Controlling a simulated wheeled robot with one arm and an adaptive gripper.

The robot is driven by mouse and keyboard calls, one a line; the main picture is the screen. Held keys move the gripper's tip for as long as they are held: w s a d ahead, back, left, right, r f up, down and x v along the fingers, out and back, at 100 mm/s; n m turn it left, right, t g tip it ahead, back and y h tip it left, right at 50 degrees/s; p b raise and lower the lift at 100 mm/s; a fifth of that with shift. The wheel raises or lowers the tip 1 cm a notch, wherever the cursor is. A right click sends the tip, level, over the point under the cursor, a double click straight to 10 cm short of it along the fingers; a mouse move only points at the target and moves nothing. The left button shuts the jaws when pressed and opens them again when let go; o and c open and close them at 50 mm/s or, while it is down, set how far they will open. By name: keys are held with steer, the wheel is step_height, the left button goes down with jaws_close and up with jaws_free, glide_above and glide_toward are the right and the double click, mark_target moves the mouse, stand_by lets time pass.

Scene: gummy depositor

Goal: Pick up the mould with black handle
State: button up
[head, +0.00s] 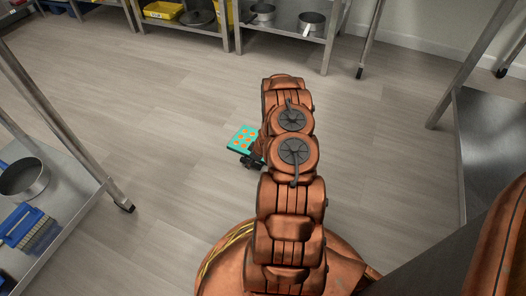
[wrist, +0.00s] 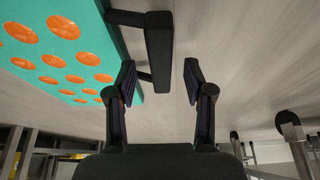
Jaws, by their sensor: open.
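The mould (head: 243,138) is a teal slab with orange round cavities. In the head view it shows just left of my arm, near the picture's middle. In the wrist view the mould (wrist: 62,48) fills the upper left. Its black handle (wrist: 159,50) is a bar on two short posts along the mould's right side. My gripper (wrist: 160,76) is open, and the near end of the handle appears between its two fingertips, with gaps on both sides. I see no finger clearly touching it. In the head view my gripper (head: 252,160) is mostly hidden by my arm.
A metal shelf unit with a yellow tray (head: 163,10) and pans (head: 311,22) stands at the back. A rack at left holds a round pan (head: 24,178) and a blue brush (head: 30,230). A steel table (head: 490,140) stands at right. The floor (head: 150,110) between is clear.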

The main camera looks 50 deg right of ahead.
steer(key=shift+x, duration=0.95)
jaws_close()
